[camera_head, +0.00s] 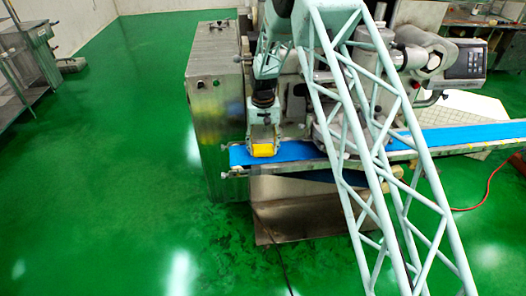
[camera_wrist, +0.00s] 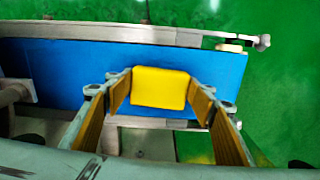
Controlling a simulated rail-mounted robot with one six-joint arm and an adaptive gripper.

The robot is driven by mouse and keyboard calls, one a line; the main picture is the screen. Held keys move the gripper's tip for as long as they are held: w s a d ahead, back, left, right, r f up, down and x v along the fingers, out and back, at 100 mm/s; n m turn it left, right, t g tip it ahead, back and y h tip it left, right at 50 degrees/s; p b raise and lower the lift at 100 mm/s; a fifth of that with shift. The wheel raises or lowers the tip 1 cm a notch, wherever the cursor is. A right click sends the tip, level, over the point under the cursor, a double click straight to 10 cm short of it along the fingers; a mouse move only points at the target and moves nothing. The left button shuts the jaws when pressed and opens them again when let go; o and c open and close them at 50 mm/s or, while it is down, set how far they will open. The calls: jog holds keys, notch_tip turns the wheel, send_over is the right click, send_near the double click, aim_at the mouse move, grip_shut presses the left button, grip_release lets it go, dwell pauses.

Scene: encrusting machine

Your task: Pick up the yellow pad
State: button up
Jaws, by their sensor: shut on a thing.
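The yellow pad (camera_wrist: 159,88) is a small block with rounded edges. In the wrist view it sits between the two fingers of my gripper (camera_wrist: 160,97), which is shut on it. In the head view the pad (camera_head: 264,150) shows at the lower end of my gripper (camera_head: 264,144), near the left end of the blue conveyor belt (camera_head: 465,135). In the wrist view the blue belt (camera_wrist: 65,72) lies behind the pad. I cannot tell whether the pad touches the belt or is just above it.
A steel machine cabinet (camera_head: 214,95) stands left of and behind the belt end. Machine parts (camera_head: 415,60) and a control box (camera_head: 465,60) stand behind the belt to the right. A metal rail (camera_wrist: 110,34) runs along the belt. The green floor (camera_head: 110,180) at left is clear.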

aim_at(263, 149)
dwell(0.4)
jog(key=shift+r, duration=1.8)
jog(key=s+d, duration=0.2)
jog(key=s, duration=0.5)
jog(key=s+d+r, duration=0.1)
jog(key=s+d, duration=0.2)
jog(key=s, duration=0.5)
jog(key=shift+d+r+p, duration=0.2)
jog(key=shift+p, duration=0.25)
jog(key=shift+o, duration=1)
jog(key=shift+c, duration=1.2)
jog(key=s+d+f, duration=0.1)
jog(key=d, duration=0.8)
jog(key=s+d+f+m+b, duration=0.1)
jog(key=d, duration=0.9)
jog(key=shift+s+d+f, duration=0.2)
jog(key=shift+s+d, duration=0.05)
jog(key=shift+d, duration=0.05)
